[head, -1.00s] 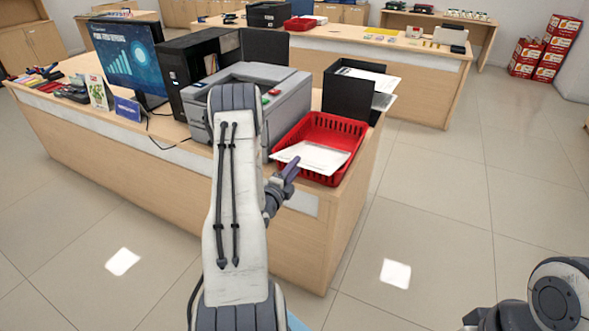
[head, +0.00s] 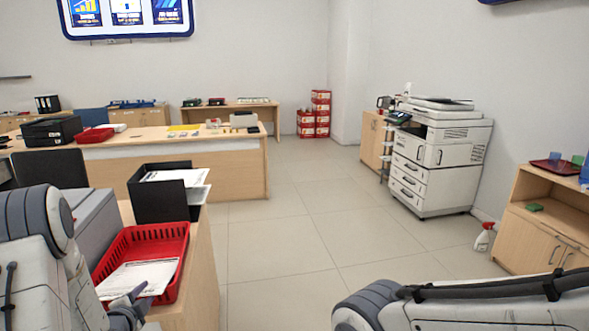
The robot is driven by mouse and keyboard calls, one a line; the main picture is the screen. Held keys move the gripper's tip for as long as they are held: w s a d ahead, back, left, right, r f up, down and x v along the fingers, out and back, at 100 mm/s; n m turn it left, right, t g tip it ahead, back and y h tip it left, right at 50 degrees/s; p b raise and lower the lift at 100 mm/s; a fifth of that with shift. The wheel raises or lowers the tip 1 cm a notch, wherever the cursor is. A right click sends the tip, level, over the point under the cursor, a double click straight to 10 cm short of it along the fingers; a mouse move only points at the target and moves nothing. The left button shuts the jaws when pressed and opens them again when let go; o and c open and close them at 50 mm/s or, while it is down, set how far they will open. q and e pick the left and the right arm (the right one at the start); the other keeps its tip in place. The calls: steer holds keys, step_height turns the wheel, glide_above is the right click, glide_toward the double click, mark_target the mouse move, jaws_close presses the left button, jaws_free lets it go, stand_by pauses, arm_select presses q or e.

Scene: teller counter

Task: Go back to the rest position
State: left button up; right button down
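My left arm comes in at the lower left, and its gripper (head: 132,298) is at the near edge of the red basket (head: 172,237) on the near counter. White printed paper (head: 142,277) lies in the basket, just beyond the gripper's tip. The fingers are small and seen edge-on, so I cannot tell whether they are open or touch the paper. My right arm crosses the lower right corner, and its gripper is out of view.
A black paper holder (head: 160,200) and grey printer (head: 95,225) stand by the basket on the counter. Open tiled floor (head: 290,230) lies to the right. A copier (head: 440,155), spray bottle (head: 483,238) and wooden cabinet (head: 545,225) line the right side.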

arm_select(q)
steer(key=s+d+r+n+g+h, duration=0.1)
steer(key=s+d+r+n+g, duration=0.1)
steer(key=s+d+n+g, duration=0.65)
steer(key=s+d+r+n+g+h, duration=0.2)
steer(key=s+d+r+n+g, duration=0.15)
steer(key=s+d, duration=0.9)
steer(key=s+d+r+m+p, duration=0.2)
steer(key=s+d+r+m, duration=0.1)
steer(key=s+d+r, duration=0.2)
steer(key=s+d+r+m+g+p, duration=0.1)
steer(key=s+d+r+m+p, duration=0.2)
steer(key=s+d, duration=0.3)
steer(key=d+r+m, duration=0.1)
steer(key=d, duration=0.2)
steer(key=shift+r+g+h, duration=0.3)
steer(key=shift+r, duration=0.1)
